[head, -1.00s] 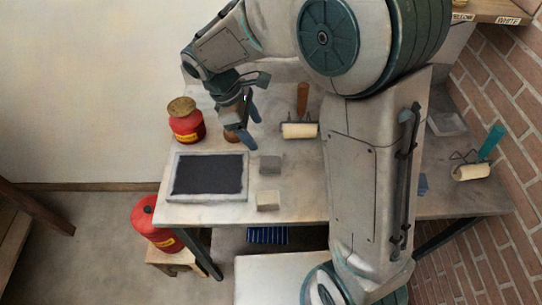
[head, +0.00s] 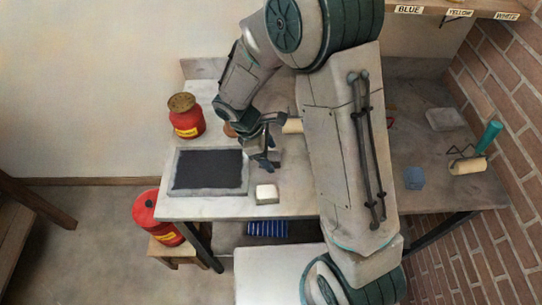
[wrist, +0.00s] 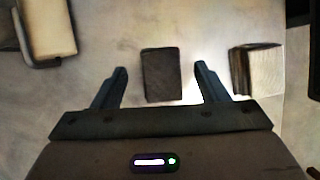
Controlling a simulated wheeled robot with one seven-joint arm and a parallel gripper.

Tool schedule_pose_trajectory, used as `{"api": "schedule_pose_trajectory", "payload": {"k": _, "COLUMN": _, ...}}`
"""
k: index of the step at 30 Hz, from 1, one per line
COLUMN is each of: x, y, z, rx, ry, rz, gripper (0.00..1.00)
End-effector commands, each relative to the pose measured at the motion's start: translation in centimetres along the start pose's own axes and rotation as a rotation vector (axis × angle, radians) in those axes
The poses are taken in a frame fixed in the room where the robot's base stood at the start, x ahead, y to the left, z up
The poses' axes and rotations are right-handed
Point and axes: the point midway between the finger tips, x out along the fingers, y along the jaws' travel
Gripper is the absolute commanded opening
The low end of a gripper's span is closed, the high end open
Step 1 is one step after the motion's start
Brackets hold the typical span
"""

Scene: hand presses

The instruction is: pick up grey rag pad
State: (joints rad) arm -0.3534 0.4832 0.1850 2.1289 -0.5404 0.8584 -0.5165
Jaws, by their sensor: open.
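The grey rag pad (wrist: 161,75) is a small dark grey block lying on the bench top. In the wrist view it sits between the two fingers of my gripper (wrist: 162,72), with a gap on each side. In the head view my gripper (head: 266,162) is low over the bench, just right of the black slab, and mostly hides the pad. My gripper is open and empty. How high the fingertips are above the bench I cannot tell.
A pale pad (head: 266,194) lies close by; it also shows right of the fingers in the wrist view (wrist: 256,70). A roller (head: 292,126) is behind. The framed black slab (head: 207,192) and a red can (head: 187,122) are left. A blue block (head: 414,178) lies right.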

Motion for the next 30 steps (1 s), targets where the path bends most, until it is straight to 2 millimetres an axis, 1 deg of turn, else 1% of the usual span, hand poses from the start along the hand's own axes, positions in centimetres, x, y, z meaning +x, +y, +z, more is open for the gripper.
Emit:
{"api": "schedule_pose_trajectory", "payload": {"k": 1, "x": 0.56, "y": -0.04, "z": 0.00, "rx": -0.001, "ry": 0.000, "rz": -0.002, "gripper": 0.67}}
{"api": "schedule_pose_trajectory", "payload": {"k": 3, "x": 1.04, "y": -0.01, "z": -0.01, "rx": 0.000, "ry": 0.000, "rz": -0.001, "gripper": 0.67}}
{"api": "schedule_pose_trajectory", "payload": {"k": 10, "x": 1.21, "y": 0.02, "z": -0.02, "rx": 0.001, "ry": 0.001, "rz": 0.001, "gripper": 0.67}}
{"api": "schedule_pose_trajectory", "payload": {"k": 11, "x": 1.21, "y": 0.02, "z": -0.02, "rx": 0.001, "ry": 0.001, "rz": 0.001, "gripper": 0.65}}
{"api": "schedule_pose_trajectory", "payload": {"k": 12, "x": 1.20, "y": 0.02, "z": -0.02, "rx": 0.001, "ry": 0.001, "rz": 0.001, "gripper": 0.53}}
{"api": "schedule_pose_trajectory", "payload": {"k": 14, "x": 1.19, "y": 0.02, "z": -0.03, "rx": 0.001, "ry": 0.001, "rz": 0.001, "gripper": 0.37}}
{"api": "schedule_pose_trajectory", "payload": {"k": 15, "x": 1.19, "y": 0.02, "z": -0.02, "rx": 0.001, "ry": 0.001, "rz": 0.001, "gripper": 0.26}}
{"api": "schedule_pose_trajectory", "payload": {"k": 16, "x": 1.19, "y": 0.02, "z": -0.02, "rx": 0.001, "ry": 0.001, "rz": 0.001, "gripper": 0.19}}
{"api": "schedule_pose_trajectory", "payload": {"k": 26, "x": 1.09, "y": 0.03, "z": 0.02, "rx": 0.001, "ry": 0.001, "rz": 0.001, "gripper": 0.19}}
{"api": "schedule_pose_trajectory", "payload": {"k": 30, "x": 0.52, "y": 0.08, "z": 0.22, "rx": 0.002, "ry": 0.003, "rz": 0.002, "gripper": 0.19}}
